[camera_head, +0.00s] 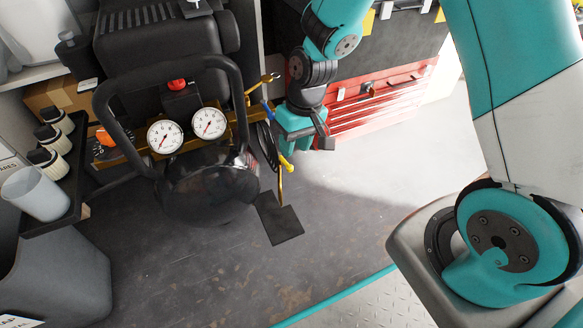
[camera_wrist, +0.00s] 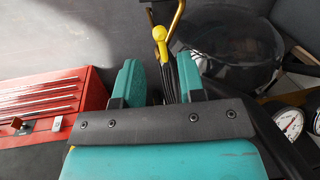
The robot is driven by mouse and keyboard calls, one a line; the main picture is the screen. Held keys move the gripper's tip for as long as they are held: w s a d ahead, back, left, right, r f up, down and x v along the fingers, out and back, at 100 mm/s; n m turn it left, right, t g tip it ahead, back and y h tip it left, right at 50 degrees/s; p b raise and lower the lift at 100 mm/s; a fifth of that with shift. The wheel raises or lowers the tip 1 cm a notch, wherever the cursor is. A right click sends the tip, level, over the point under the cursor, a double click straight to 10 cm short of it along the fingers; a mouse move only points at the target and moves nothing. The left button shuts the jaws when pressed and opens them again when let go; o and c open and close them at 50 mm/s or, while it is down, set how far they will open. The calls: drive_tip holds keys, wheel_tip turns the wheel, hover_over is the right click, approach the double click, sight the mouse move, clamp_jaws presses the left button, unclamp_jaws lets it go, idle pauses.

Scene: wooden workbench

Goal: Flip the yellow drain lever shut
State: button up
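The yellow lever (camera_head: 287,166) shows beside the dark round compressor tank (camera_head: 205,188), at the top of a thin brass pipe (camera_head: 281,190). In the wrist view, the yellow lever (camera_wrist: 159,36) lies beyond the gap between my fingers, with its rounded end toward the top. My gripper (camera_head: 303,134) is above and right of the lever in the head view. In the wrist view my gripper (camera_wrist: 158,72) has its two teal fingers apart, with dark hose strands showing between them. No contact with the lever is visible.
Two white gauges (camera_head: 187,131) and a black bar handle (camera_head: 105,120) are left of my gripper. A red tool chest (camera_head: 385,95) stands behind it to the right. A grey bin (camera_head: 60,270) is at lower left.

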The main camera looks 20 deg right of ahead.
sight(285, 162)
drive_tip(key=f+b, duration=0.1)
drive_tip(key=f, duration=0.1)
drive_tip(key=a+f+b, duration=0.1)
drive_tip(key=f, duration=0.2)
drive_tip(key=shift+f, duration=0.15)
clamp_jaws()
